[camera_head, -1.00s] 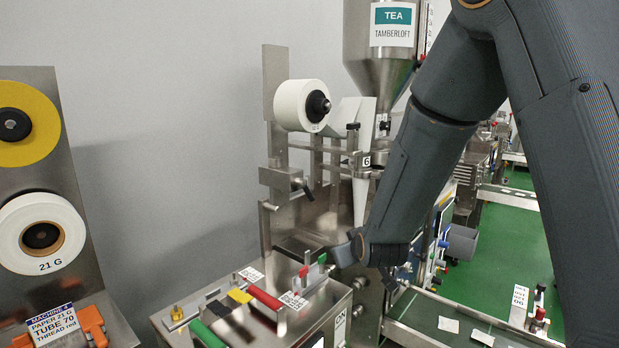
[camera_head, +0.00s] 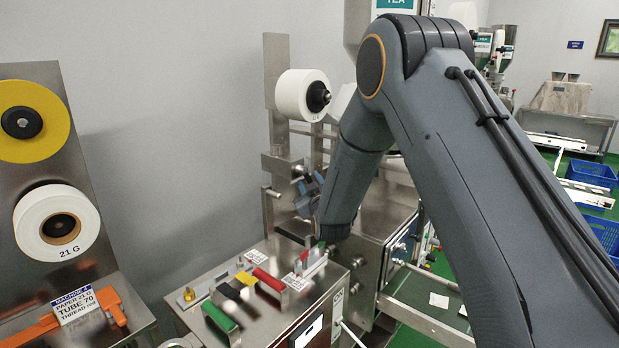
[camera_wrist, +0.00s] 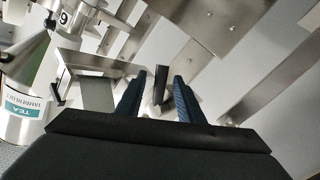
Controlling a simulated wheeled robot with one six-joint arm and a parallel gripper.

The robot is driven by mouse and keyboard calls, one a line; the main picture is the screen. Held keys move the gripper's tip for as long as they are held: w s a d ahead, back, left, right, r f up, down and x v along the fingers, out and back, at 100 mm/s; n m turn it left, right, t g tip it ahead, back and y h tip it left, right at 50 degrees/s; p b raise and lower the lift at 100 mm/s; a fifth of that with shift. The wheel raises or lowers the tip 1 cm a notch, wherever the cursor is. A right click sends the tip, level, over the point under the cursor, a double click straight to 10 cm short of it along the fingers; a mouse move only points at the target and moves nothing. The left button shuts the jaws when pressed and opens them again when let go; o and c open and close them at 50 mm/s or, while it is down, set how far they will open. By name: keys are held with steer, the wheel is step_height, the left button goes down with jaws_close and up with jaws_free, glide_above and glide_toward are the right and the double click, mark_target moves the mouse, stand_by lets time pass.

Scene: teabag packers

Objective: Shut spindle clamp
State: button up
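My gripper (camera_head: 309,194) is raised beside the steel clamp block (camera_head: 278,166) on the upright frame, below the white paper roll (camera_head: 298,96) on its black-hubbed spindle. In the wrist view my gripper (camera_wrist: 159,78) has its two blue fingers apart. A dark lever (camera_wrist: 160,88), seemingly the clamp's handle, shows between the fingertips, with gaps visible on both sides. I cannot tell how deep between the fingers it lies. In the head view my gripper and arm cover much of the lever, and its position is hard to read.
A steel cabinet (camera_head: 340,282) with red, yellow, black and green handles stands below. A panel at left holds a yellow roll (camera_head: 35,121) and a white 21 G roll (camera_head: 57,222). In the wrist view, steel brackets (camera_wrist: 200,62) and the tea hopper (camera_wrist: 25,60) are close by.

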steer(key=shift+w+a, duration=0.15)
steer(key=shift+w, duration=0.45)
jaws_close()
